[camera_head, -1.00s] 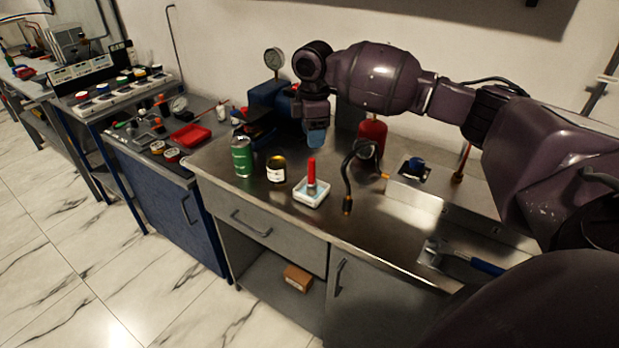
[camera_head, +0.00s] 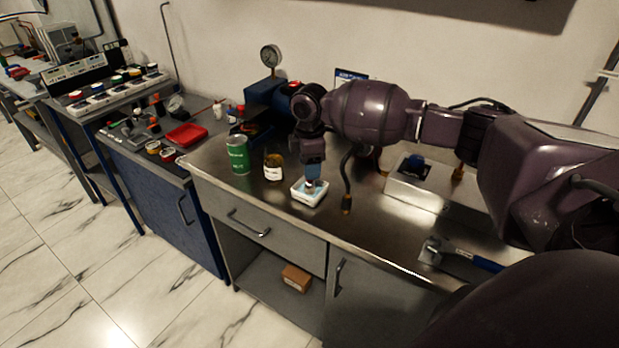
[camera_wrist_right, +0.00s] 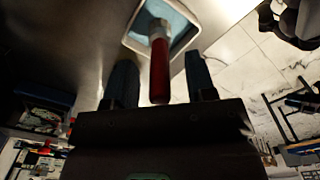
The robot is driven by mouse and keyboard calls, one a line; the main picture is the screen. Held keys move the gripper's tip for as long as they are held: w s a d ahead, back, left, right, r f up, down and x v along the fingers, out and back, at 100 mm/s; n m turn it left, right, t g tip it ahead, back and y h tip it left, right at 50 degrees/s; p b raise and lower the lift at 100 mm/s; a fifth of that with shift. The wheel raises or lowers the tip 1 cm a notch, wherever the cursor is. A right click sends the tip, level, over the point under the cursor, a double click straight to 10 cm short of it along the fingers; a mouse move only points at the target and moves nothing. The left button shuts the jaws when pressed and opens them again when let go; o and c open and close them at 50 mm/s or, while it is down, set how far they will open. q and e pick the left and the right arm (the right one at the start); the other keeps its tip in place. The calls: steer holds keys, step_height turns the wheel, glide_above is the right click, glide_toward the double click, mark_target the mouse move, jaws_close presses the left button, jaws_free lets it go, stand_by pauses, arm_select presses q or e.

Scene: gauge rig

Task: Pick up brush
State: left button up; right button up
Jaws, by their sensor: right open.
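The brush stands in a small white tray (camera_head: 311,198) with a light blue inside, on the steel bench. In the right wrist view the brush (camera_wrist_right: 159,68) shows its red handle and a pale metal collar, pointing back between the fingers; the tray (camera_wrist_right: 186,42) is beyond it. My right gripper (camera_head: 313,174) is right over the tray in the head view and hides most of the brush. In the right wrist view the right gripper (camera_wrist_right: 160,80) is open, with one dark finger on each side of the red handle. My left gripper is not in view.
A green can (camera_head: 238,155) and an amber jar (camera_head: 273,167) stand just left of the tray. A black hose with a brass end (camera_head: 347,205) is close on its right. A blue device with a gauge (camera_head: 270,57) stands behind.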

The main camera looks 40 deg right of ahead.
steer(key=shift+c, duration=0.2)
jaws_close()
steer(key=shift+r, duration=0.1)
step_height(320, 180, up, 20)
steer(key=p, duration=0.2)
